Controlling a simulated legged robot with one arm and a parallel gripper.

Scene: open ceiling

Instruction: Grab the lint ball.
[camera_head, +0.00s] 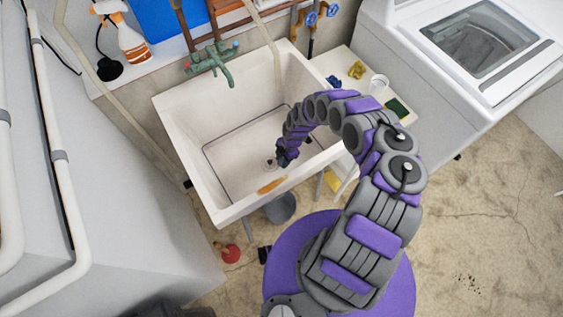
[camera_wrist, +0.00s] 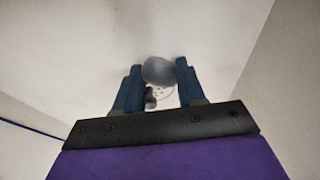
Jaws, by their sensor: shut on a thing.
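The lint ball (camera_wrist: 158,70) is a round grey lump in the wrist view. It sits between the two blue fingertips of my gripper (camera_wrist: 160,72), which are shut on it. Below it in that picture is the pale, perforated drain (camera_wrist: 163,92), partly covered. In the head view my gripper (camera_head: 284,158) is down inside the white sink (camera_head: 182,150), beside the drain (camera_head: 270,163). The lint ball cannot be made out in the head view. I cannot tell whether it touches the sink floor.
A green faucet (camera_head: 212,63) reaches over the sink's back edge. A yellowish bar (camera_head: 272,184) lies on the front rim. Sink walls surround my gripper.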

